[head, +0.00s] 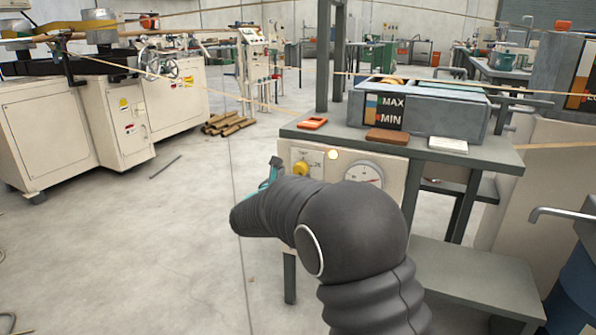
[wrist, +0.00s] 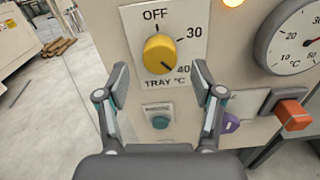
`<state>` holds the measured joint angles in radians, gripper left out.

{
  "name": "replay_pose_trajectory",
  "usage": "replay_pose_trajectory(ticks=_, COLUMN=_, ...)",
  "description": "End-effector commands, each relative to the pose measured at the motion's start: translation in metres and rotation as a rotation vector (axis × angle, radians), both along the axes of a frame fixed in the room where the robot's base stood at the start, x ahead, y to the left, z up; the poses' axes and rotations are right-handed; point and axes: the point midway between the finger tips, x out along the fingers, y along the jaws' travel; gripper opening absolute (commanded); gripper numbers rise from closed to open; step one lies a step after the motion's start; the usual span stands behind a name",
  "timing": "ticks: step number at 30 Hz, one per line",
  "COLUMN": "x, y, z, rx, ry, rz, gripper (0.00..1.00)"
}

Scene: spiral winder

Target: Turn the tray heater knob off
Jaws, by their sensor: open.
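The yellow tray heater knob (wrist: 160,54) is on a cream panel, on a white label plate (wrist: 187,18) marked OFF at the top, 30 at the right and 40 at the lower right. Its dark pointer line points to the lower right, towards 40. It also shows in the head view (head: 301,168). My gripper (wrist: 161,77) is open and empty in front of the panel. Its fingertips stand left and right, just below the knob, apart from it. In the head view my gripper (head: 274,172) is partly hidden behind my arm.
A lit amber lamp (wrist: 233,2) and a round dial gauge (wrist: 290,38) are right of the knob. Below are a green button (wrist: 160,121), a purple knob (wrist: 231,122) and an orange-red part (wrist: 293,114). A grey bath (head: 440,108) stands on the bench above.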

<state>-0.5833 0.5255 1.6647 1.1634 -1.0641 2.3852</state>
Motion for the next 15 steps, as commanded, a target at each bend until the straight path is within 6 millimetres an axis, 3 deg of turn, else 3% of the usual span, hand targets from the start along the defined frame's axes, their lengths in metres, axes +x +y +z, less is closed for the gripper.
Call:
replay_pose_trajectory(ticks=6, x=0.027, y=-0.010, z=0.000, rx=0.000, ry=0.001, rz=0.000, gripper=0.67)
replay_pose_trajectory(ticks=15, x=0.036, y=-0.013, z=0.000, rx=0.000, ry=0.000, rz=0.001, gripper=0.67)
